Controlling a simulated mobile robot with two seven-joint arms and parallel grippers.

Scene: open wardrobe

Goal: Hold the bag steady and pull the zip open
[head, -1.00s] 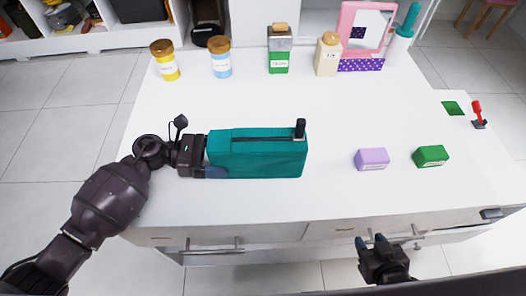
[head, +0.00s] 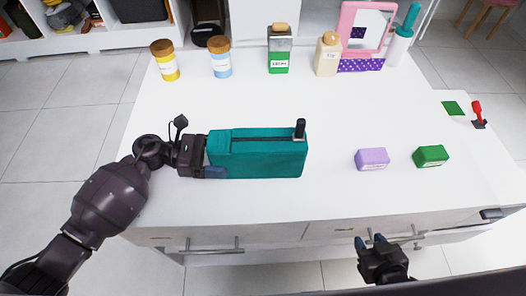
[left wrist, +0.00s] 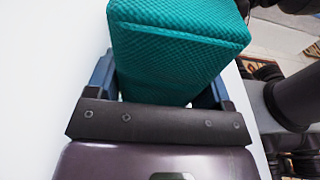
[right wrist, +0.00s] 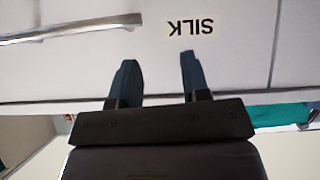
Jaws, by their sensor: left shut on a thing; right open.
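A teal bag (head: 262,158) lies on the white table, a long box shape with a dark zip line along its top. A black zip pull (head: 300,128) stands up at the right end of the zip. My left gripper (head: 214,158) is shut on the left end of the bag; the left wrist view shows the bag's end (left wrist: 178,55) between its fingers. My right gripper (head: 371,241) is open and empty, in front of the table's front edge and well away from the bag. In the right wrist view its two fingers (right wrist: 158,80) stand apart before a drawer front.
A lilac box (head: 372,159) and a green box (head: 430,156) lie right of the bag. Jars (head: 220,57), bottles (head: 327,54) and a pink-framed mirror (head: 362,30) line the back. Drawer handles (head: 211,247) project below the front edge. The table between bag and lilac box is clear.

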